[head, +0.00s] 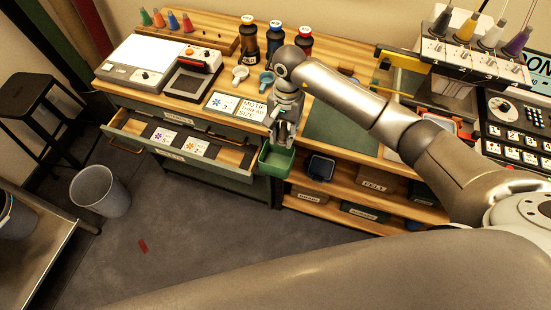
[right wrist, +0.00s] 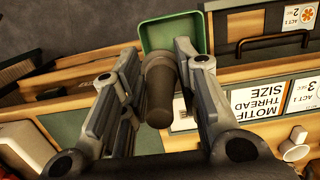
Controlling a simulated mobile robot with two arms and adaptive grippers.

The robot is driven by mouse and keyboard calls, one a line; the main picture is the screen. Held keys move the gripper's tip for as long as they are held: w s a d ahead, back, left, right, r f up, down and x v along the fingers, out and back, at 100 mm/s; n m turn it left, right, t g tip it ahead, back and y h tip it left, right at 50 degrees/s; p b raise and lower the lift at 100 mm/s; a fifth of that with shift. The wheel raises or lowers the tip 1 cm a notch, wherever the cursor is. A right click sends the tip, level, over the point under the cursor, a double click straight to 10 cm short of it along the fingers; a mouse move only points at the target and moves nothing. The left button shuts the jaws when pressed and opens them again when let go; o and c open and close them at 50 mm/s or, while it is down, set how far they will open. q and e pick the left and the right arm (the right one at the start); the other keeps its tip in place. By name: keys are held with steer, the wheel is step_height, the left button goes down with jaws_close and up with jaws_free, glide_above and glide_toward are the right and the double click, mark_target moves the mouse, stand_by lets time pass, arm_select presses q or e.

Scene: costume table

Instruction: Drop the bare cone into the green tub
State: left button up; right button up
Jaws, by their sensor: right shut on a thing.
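My right gripper (head: 282,137) hangs at the front edge of the bench, just above the green tub (head: 277,161). In the right wrist view the gripper (right wrist: 157,55) is shut on the bare cone (right wrist: 160,92), a plain dark grey-brown cone with no thread on it. The cone sits between the fingers and overlaps the near part of the green tub (right wrist: 147,38) in that view. In the head view I cannot make out the cone clearly. The visible part of the tub's inside looks empty. My left gripper is not in view.
An open drawer (head: 178,146) with printed cards is left of the tub. Cards (head: 236,106), small scoop-like cups (head: 266,80) and thread spools (head: 275,38) stand on the bench. A shelf (head: 345,187) with boxes is at right. A bin (head: 100,191) stands on the floor.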

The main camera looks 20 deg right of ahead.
mark_target(283, 140)
steer(key=shift+f+b, duration=0.45)
steer(key=shift+f, duration=1.05)
steer(key=o, duration=0.8)
steer(key=r, duration=0.4)
steer(key=w+r, duration=0.1)
steer(key=r, duration=0.7)
steer(key=shift+w+d, duration=0.15)
steer(key=shift+d, duration=0.25)
